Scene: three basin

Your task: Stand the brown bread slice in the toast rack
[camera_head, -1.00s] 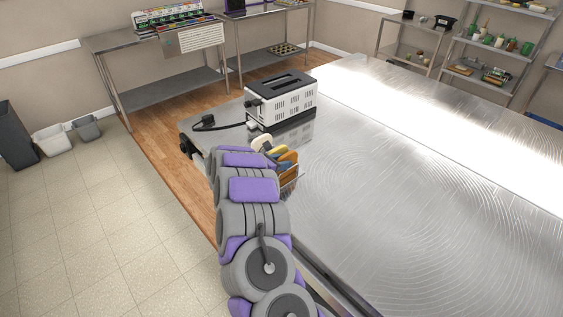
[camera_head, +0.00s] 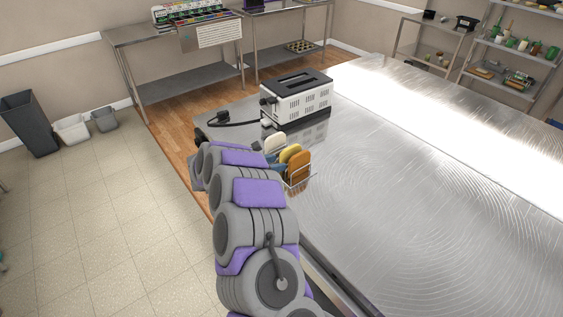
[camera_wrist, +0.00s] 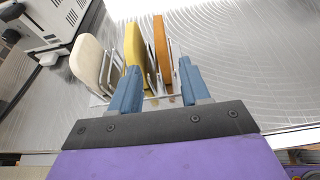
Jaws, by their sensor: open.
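The brown bread slice (camera_wrist: 161,47) stands upright in the wire toast rack (camera_wrist: 105,99), at the right end of a row of slices. In the head view the brown slice (camera_head: 299,166) and rack (camera_head: 301,182) are near the counter's left edge, partly hidden by my arm. My gripper (camera_wrist: 159,65) is open in the wrist view, with one blue finger on each side of the brown slice's lower part. Both fingers look apart from it. The left finger overlaps the yellow slice (camera_wrist: 134,48) in the picture; I cannot tell whether they touch.
A cream slice (camera_wrist: 87,60) stands at the rack's left end. A white toaster (camera_head: 299,100) with a black plug (camera_head: 222,117) stands behind the rack. The metal counter (camera_head: 420,190) is clear to the right. Bins (camera_head: 72,128) stand on the floor at left.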

